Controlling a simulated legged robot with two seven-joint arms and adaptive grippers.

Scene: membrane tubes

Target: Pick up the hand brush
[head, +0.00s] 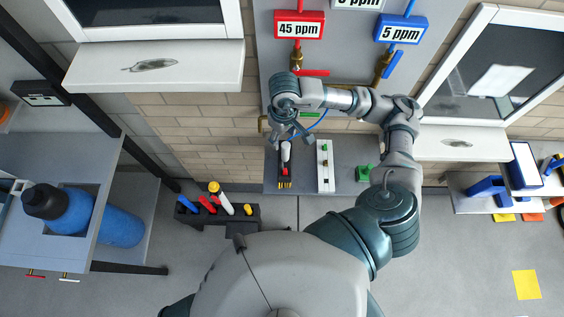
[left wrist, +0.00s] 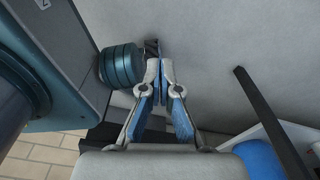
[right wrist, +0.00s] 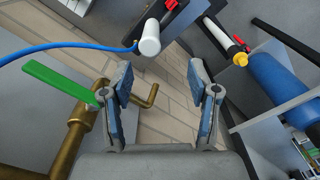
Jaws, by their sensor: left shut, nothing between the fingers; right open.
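I cannot make out a hand brush for certain in any view. My right gripper (head: 291,136) is open and empty in the head view, above the back of a grey bench (head: 345,183). In the right wrist view its fingers (right wrist: 160,80) stand apart, with a white cylinder (right wrist: 150,38) beyond them and a brass valve with a green lever (right wrist: 60,80) on the left. A dark block with a white part, red bits and yellow ends (head: 285,178) lies below this gripper on the bench. My left gripper (left wrist: 160,72) is shut and empty in the left wrist view; the head view does not show it.
A black rack (head: 240,213) holds blue, red and white tubes. A pale block (head: 325,165) and a green piece (head: 363,173) are on the bench. A blue tank (head: 70,212) lies at left. Blue bins (head: 487,187) are on the right shelf. Brass valves and a blue hose are near the right gripper.

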